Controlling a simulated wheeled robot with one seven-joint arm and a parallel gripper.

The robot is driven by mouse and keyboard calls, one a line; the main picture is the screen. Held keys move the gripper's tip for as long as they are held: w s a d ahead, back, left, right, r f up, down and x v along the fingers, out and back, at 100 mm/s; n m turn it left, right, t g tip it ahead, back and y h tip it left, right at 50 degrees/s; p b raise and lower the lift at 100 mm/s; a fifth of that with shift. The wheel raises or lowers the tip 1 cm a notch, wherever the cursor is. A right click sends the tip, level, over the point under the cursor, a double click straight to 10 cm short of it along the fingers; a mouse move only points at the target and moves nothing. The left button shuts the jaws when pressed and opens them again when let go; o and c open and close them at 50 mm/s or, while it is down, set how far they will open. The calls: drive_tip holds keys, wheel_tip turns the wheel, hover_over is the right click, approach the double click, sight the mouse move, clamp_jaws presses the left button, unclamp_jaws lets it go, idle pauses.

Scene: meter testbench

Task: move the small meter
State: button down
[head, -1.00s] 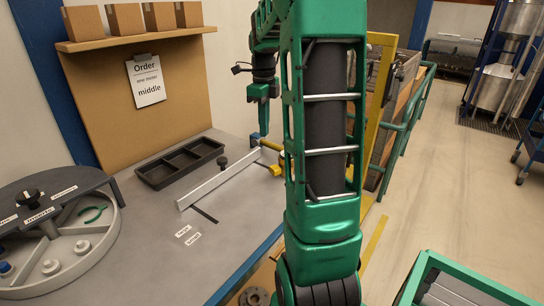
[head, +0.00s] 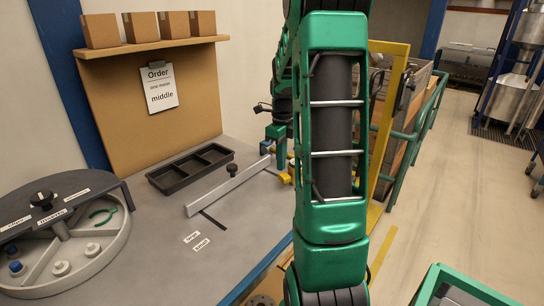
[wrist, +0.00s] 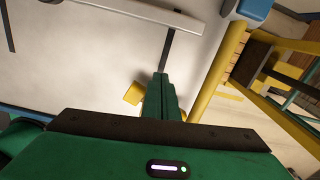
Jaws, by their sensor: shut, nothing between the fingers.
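I cannot pick out the small meter for certain in either view. My gripper (head: 281,166) hangs over the far right end of the bench, fingers pointing down, shut and empty. In the wrist view its closed green fingers (wrist: 161,78) overlap a yellow piece (wrist: 133,93), which shows on both sides of them; I cannot tell whether they touch. The yellow piece also shows in the head view (head: 285,178), beside the end of a pale rail (head: 228,188). Two small labels (head: 192,237), one seemingly reading "small", lie on the bench.
A round divided carousel (head: 118,232) with blue-topped and white pieces stands at the left. A black compartment tray (head: 160,187) lies behind the rail. A clipboard (head: 161,90) reads "Order", "middle". A yellow frame (head: 392,110) and green railing bound the right side.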

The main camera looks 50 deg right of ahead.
sight(290, 164)
drive_tip(key=shift+s+d, duration=0.15)
drive_tip(key=shift+s, duration=0.5)
drive_tip(key=shift+s, duration=0.1)
drive_tip(key=shift+s+d, duration=0.2)
drive_tip(key=shift+s, duration=0.9)
drive_tip(key=shift+w, duration=0.15)
drive_tip(key=shift+w, duration=0.35)
drive_tip(key=w, duration=0.2)
drive_tip(key=shift+w+a+f, duration=0.1)
drive_tip(key=shift+w+a, duration=0.15)
drive_tip(key=shift+w, duration=0.05)
drive_tip(key=shift+w+r, duration=0.45)
drive_tip(key=shift+r, duration=0.2)
wheel_tip(290, 164, up, 9)
drive_tip(key=shift+s+a+f, duration=0.15)
drive_tip(key=shift+s, duration=0.05)
